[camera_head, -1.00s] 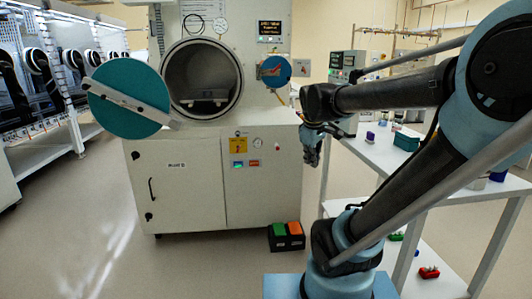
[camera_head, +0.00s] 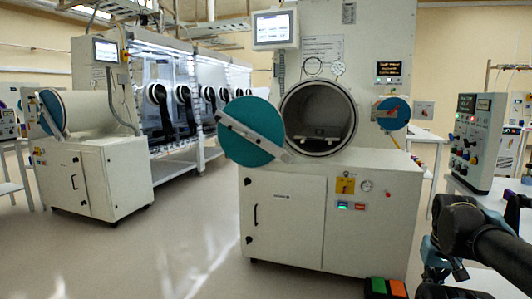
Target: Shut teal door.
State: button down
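The teal door (camera_head: 256,131) is a round disc with a pale bar across it. It stands swung open to the left of the round chamber opening (camera_head: 318,112) on the white cabinet machine. The opening is dark inside, with a small tray (camera_head: 318,139) visible in it. My gripper (camera_head: 446,272) is at the lower right, partly behind my dark arm link and well apart from the door. Its fingers are too small and overlapped to tell whether they are open or shut.
A smaller blue disc with a red handle (camera_head: 393,113) is right of the opening. A green and orange pedal box (camera_head: 386,287) is on the floor in front. Another chamber unit (camera_head: 90,180) stands at left. The floor (camera_head: 190,240) between is clear.

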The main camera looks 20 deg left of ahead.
aim_at(255, 115)
jog(key=u, duration=1.25)
jog(key=k, duration=0.55)
jog(key=u, duration=0.55)
jog(key=i, duration=1.1)
jog(key=u, duration=0.05)
